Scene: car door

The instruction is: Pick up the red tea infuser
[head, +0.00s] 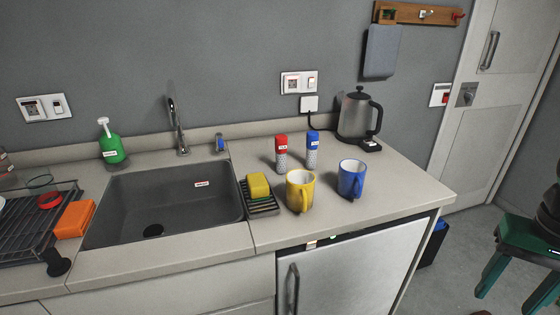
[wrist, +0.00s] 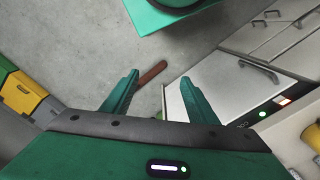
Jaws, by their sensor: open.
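The red tea infuser (head: 281,158) stands upright on the counter, with a red labelled top and a pale perforated lower body. A similar blue infuser (head: 312,153) stands just to its right, with a small gap between them. My gripper (head: 505,303) is at the far right, beyond the counter's end and well away from the red infuser. In the wrist view my gripper (wrist: 157,93) is open and empty, its two green fingers apart above the floor. The red infuser cannot be made out in the wrist view.
A yellow mug (head: 300,193) and a blue mug (head: 351,181) stand in front of the infusers. A kettle (head: 356,115) stands behind right. The sink (head: 170,203) and a yellow sponge (head: 258,185) are left. The counter right of the blue mug is clear.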

